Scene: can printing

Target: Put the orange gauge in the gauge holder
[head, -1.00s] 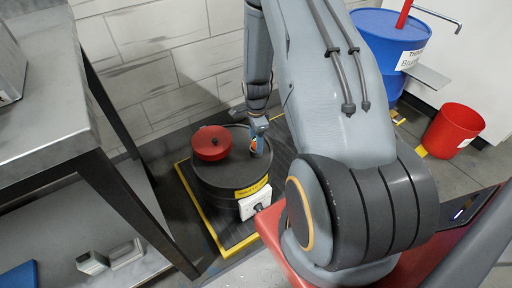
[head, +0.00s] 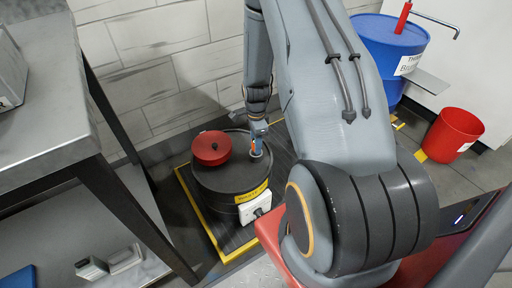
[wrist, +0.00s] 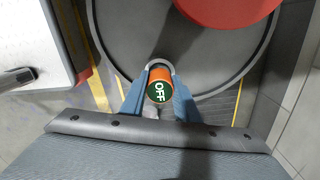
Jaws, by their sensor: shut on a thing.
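The orange gauge (wrist: 159,76) shows from its end in the wrist view, with a green face marked "OFF". My gripper (wrist: 159,92) is shut on it, one blue finger on each side. In the head view my gripper (head: 257,143) is over the right part of the dark drum's top (head: 232,178), with a bit of orange between its fingers. A light ring (wrist: 158,64) on the drum top, which looks like the gauge holder, curves around the far side of the gauge. I cannot tell how deep the gauge sits in it.
A red round lid (head: 211,148) stands on the drum top, left of my gripper. A white box (head: 255,207) is on the drum's front. A grey metal table (head: 45,125) is at the left. A blue barrel (head: 388,45) and a red bin (head: 453,132) stand at the right.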

